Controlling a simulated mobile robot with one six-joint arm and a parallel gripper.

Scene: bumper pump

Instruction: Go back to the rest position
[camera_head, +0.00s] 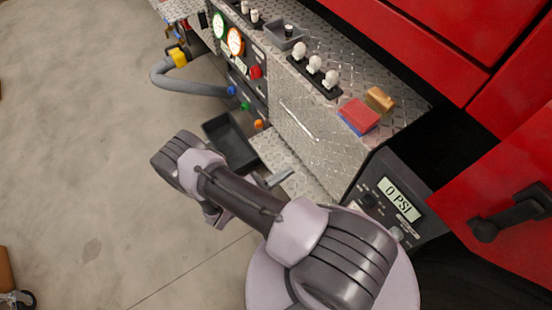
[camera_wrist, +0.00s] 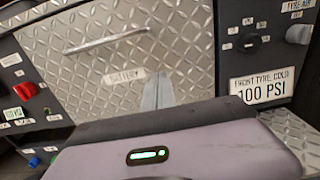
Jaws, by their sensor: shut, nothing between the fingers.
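My gripper shows in the head view only as its grey fingertips (camera_head: 280,177), sticking out past my forearm in front of the panel's lower step. The rest of it is largely hidden behind my arm. In the wrist view the fingers (camera_wrist: 158,92) are together and empty, pointing at the diamond-plate door (camera_wrist: 190,50) marked BATTERY. They appear apart from the door, though the exact gap is unclear. My arm reaches out low in front of the pump panel.
A black open tray (camera_head: 229,139) lies close beside my forearm. The gauge with its 0 PSI display (camera_head: 399,200) stands right of my arm. A red-and-blue block (camera_head: 359,117), a tan block (camera_head: 380,99) and white knobs (camera_head: 315,65) sit on the ledge. Open floor (camera_head: 80,150) lies left.

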